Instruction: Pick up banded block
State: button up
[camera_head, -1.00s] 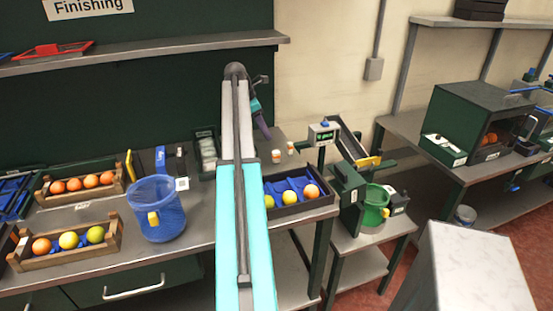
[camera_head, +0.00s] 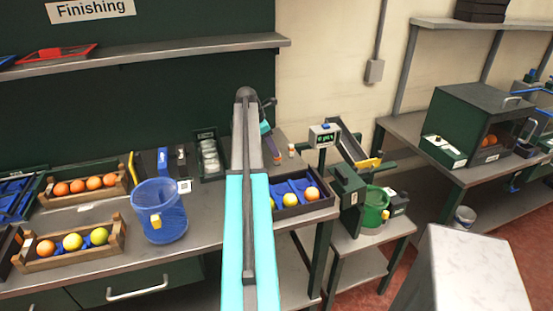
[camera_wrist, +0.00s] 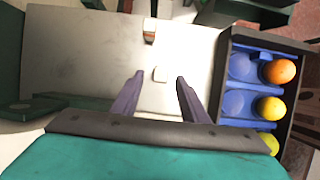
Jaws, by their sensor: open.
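My gripper (camera_wrist: 160,79) is open, its two purple fingers spread and pointing at the grey bench top. A second small block with an orange-brown band (camera_wrist: 149,31) lies farther ahead, near the bench's edge.
A black tray (camera_wrist: 226,85) with blue cups and fruit stands close on the right. A dark case with round pale items (camera_head: 209,158) stands left of my arm. A scale display (camera_head: 323,136) rises at right. A blue basket (camera_head: 160,212) stands farther left.

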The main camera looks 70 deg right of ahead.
jog(key=shift+s+f, duration=0.1)
jog(key=shift+f, duration=0.15)
jog(key=shift+p+x, duration=1.15)
jog(key=shift+x, duration=1.35)
grip_shut()
